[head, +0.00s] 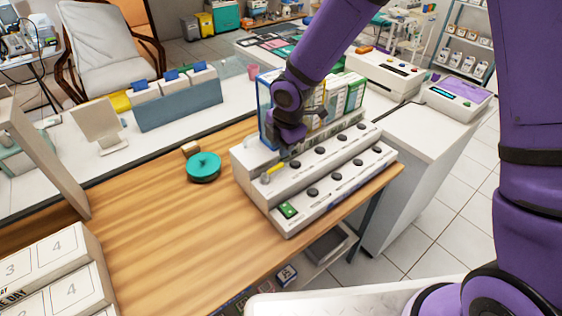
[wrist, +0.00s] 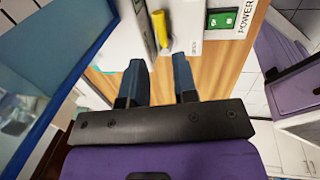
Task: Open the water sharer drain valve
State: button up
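The water sharer (head: 285,190) is a white stepped unit with rows of dark knobs, standing on the wooden table. A yellow lever (head: 273,172), which looks like its drain valve, is at its left end; it also shows in the wrist view (wrist: 160,28). My gripper (wrist: 158,62) is open, with two blue-grey fingers apart and nothing visible between them. The yellow lever lies beyond the fingertips, in line with the gap, and seems apart from them. In the head view my purple wrist is just above and behind the lever, and the fingers are mostly hidden.
Clear and coloured boxes (head: 352,93) stand on the unit behind my wrist. A green power switch (head: 288,210) is at its front left corner.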

aim_at(278, 166)
jog(key=f, duration=0.2)
jog(key=w+f, duration=0.1)
jog(key=f, duration=0.2)
jog(key=a+f, duration=0.1)
jog(key=f, duration=0.2)
jog(key=shift+w, duration=0.15)
jog(key=shift+c, duration=0.4)
grip_shut()
